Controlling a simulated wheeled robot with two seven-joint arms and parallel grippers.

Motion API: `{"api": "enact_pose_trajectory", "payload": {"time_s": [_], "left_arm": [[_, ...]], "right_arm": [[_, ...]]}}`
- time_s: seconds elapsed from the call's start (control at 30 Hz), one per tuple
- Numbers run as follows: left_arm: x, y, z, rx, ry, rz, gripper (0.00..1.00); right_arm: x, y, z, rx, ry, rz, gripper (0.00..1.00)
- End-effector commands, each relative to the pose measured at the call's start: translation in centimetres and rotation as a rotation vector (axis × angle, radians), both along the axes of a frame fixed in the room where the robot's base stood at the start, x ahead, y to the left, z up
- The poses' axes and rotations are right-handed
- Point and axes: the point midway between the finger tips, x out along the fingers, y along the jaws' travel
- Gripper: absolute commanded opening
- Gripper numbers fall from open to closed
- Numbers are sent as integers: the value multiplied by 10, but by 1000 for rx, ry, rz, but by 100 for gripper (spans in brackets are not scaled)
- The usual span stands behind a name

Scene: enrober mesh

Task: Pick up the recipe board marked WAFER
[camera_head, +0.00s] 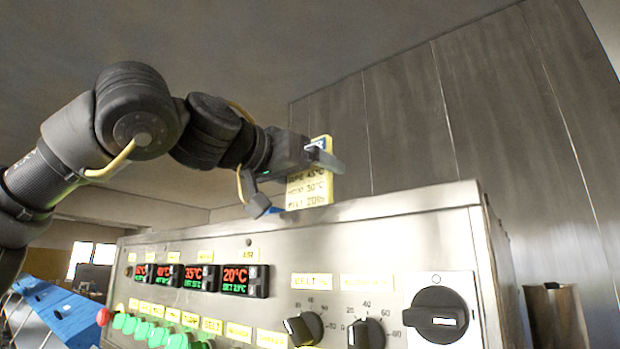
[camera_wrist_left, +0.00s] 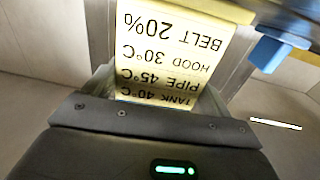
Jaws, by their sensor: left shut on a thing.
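The recipe board (camera_head: 309,190) is a pale yellow card with black print, upright just above the top edge of the steel control cabinet. In the left wrist view the board (camera_wrist_left: 170,58) reads upside down: TANK 40°C, PIPE 45°C, HOOD 30°C, BELT 20%. Its heading is hidden by the gripper, so I cannot read WAFER. My left gripper (camera_head: 324,157) is shut on the upper part of the board. I cannot tell whether the board's lower edge touches the cabinet or its holder. My right gripper is not in view.
The steel control cabinet (camera_head: 395,225) stands below, with red displays, green buttons and black knobs. A blue piece (camera_wrist_left: 272,50) lies close beside the board in the left wrist view. Dark panelled wall (camera_head: 430,120) stands behind.

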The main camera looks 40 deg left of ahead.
Motion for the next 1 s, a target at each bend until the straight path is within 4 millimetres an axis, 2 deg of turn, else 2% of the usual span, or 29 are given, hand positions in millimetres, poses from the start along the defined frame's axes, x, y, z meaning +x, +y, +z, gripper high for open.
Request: {"api": "enact_pose_trajectory", "payload": {"time_s": [0.17, 0.27, 0.37, 0.4, 0.57, 0.63, 0.8, 1.0], "left_arm": [[0, 0, 17, -3, -3, 2, 54], [-2, 0, 34, -4, -5, 1, 54], [-19, 8, 55, -6, -7, 1, 54], [-25, 10, 66, -5, -7, -1, 54], [-50, 20, 99, -5, -6, -2, 54], [-66, 27, 100, -4, -8, 0, 54], [-95, 39, 115, -3, -5, -1, 54], [-118, 48, 125, -2, -4, -1, 54]], "right_arm": [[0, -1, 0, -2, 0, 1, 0], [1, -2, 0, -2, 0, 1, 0], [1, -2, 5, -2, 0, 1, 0], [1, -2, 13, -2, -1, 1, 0], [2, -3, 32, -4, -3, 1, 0], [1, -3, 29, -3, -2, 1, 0], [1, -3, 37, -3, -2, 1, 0], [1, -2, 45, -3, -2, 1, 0]]}}
